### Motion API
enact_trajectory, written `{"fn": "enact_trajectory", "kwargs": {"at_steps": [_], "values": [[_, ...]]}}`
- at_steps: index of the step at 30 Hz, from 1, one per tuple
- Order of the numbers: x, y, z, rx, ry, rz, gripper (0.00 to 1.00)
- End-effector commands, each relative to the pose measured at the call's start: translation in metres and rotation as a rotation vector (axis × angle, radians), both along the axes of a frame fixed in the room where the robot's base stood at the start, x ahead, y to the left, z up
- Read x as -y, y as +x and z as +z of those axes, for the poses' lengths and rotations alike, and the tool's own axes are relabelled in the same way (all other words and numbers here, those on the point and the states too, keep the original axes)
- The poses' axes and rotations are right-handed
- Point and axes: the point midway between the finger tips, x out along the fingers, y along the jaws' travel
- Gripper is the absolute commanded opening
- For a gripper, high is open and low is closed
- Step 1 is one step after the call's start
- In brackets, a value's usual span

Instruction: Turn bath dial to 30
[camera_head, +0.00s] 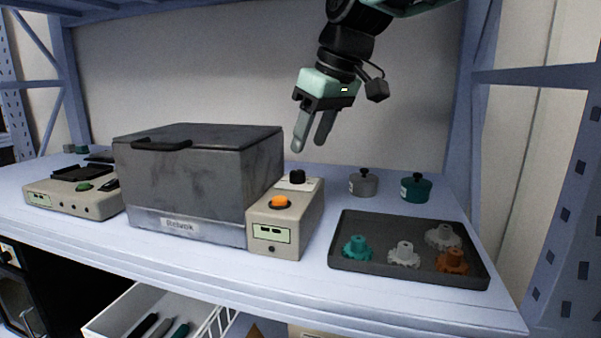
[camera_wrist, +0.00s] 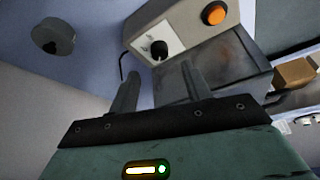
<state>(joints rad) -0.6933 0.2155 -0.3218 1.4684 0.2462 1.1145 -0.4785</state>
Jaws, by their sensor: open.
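The bath is a dark grey lidded box (camera_head: 200,180) with a beige control unit (camera_head: 283,220) at its right side. The black dial (camera_head: 297,177) sits on a white plate on top of the unit, behind an orange button (camera_head: 280,202). A small display is on the unit's front; its reading is too small to tell. My gripper (camera_head: 309,148) is open and empty, above the dial and apart from it. In the wrist view the dial (camera_wrist: 159,50) lies beyond my open fingertips (camera_wrist: 160,76), about centred between them. The dial's setting cannot be read.
A dark tray (camera_head: 350,262) with several coloured gear-like parts is at the right. A grey lidded pot (camera_head: 363,183) and a teal one (camera_head: 416,187) stand behind it. Another beige device (camera_head: 75,198) is at the left. Shelf posts (camera_head: 471,120) flank the bench.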

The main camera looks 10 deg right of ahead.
Motion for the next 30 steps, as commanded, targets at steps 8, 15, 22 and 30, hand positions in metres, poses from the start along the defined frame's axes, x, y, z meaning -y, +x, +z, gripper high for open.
{"fn": "enact_trajectory", "kwargs": {"at_steps": [8, 15, 22, 30], "values": [[-0.014, 0.013, -0.048, 0.0, 0.0, 0.0, 0.48], [-0.018, 0.017, -0.061, 0.001, 0.001, 0.0, 0.48], [-0.018, 0.017, -0.061, 0.001, 0.001, 0.0, 0.48], [-0.018, 0.017, -0.061, 0.001, 0.001, 0.0, 0.04]]}}
